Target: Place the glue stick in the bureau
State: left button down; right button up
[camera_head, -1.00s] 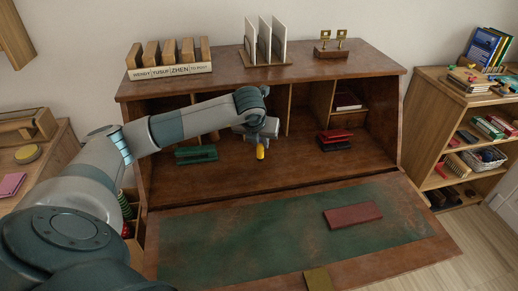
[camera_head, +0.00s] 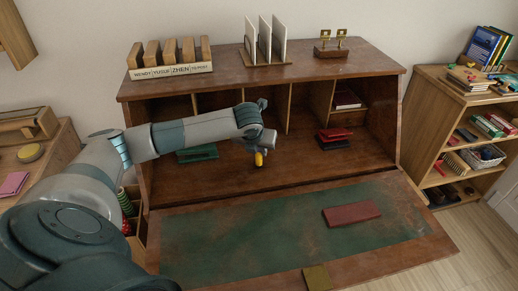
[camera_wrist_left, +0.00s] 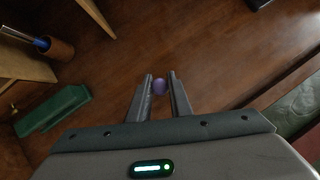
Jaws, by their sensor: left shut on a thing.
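The bureau (camera_head: 297,171) stands open, with its fold-down front lowered. My left gripper (camera_head: 257,151) is inside its opening, above the brown inner floor near the middle. It is shut on the glue stick (camera_head: 258,159), whose yellow part shows below the jaws in the head view. In the left wrist view a round purple end of the glue stick (camera_wrist_left: 160,87) shows between the two fingers (camera_wrist_left: 159,80). The rest of it is hidden there. I cannot tell whether it touches the floor. My right gripper is not in view.
A green object (camera_head: 197,153) lies left in the bureau; a red-and-black one (camera_head: 335,138) lies right. A pen cup (camera_wrist_left: 60,47) shows in the wrist view. A dark red case (camera_head: 352,214) lies on the fold-down front. The inner floor around the gripper is clear.

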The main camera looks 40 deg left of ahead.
pick_arm(q)
jog(key=shift+f, duration=0.15)
jog(key=c, duration=1.6)
grip_release()
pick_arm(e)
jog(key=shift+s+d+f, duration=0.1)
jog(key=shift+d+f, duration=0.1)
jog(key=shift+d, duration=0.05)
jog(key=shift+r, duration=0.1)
